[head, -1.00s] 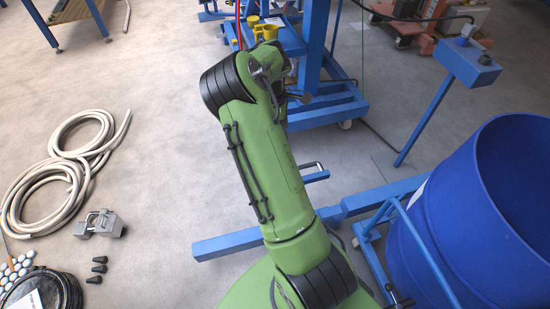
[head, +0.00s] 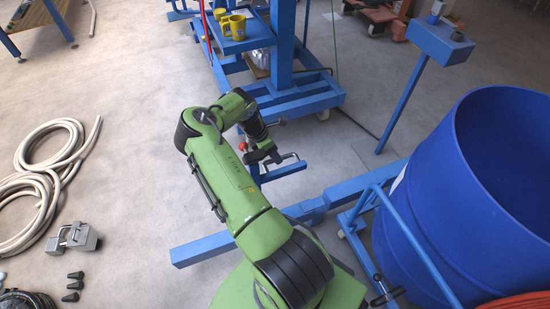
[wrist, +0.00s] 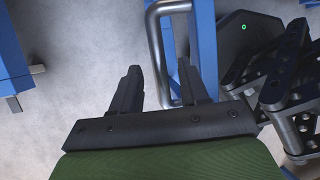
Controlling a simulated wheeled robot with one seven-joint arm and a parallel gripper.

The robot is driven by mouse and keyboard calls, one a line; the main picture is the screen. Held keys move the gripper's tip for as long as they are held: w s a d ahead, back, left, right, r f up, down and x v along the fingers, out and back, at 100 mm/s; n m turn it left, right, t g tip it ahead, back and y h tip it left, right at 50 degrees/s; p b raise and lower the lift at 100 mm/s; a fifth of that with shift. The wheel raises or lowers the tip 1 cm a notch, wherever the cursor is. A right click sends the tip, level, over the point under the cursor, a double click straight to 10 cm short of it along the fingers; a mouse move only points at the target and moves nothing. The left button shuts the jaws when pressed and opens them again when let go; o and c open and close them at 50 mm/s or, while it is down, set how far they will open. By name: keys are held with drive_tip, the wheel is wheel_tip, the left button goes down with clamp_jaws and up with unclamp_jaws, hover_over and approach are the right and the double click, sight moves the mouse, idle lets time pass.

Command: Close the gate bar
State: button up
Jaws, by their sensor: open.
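The gate bar seems to be the short blue bar (head: 283,172) with a grey metal loop handle, low on the blue frame beside the drum. In the wrist view the handle (wrist: 156,50) and a blue bar (wrist: 206,50) lie ahead of my gripper (wrist: 160,78). My gripper is open, with its two black fingers apart. The handle's rod shows between the fingertips and passes behind the right finger; I cannot tell if they touch. In the head view my gripper (head: 268,158) is low by the handle, partly hidden by my arm.
A large blue drum (head: 470,180) stands at right in the blue frame (head: 210,248). A control post (head: 405,105) stands at the upper right. Hoses (head: 45,165) and a metal part (head: 75,238) lie left.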

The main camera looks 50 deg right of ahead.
drive_tip(key=shift+s+d+f, duration=0.15)
drive_tip(key=shift+s+f, duration=0.05)
drive_tip(key=shift+f, duration=0.35)
clamp_jaws()
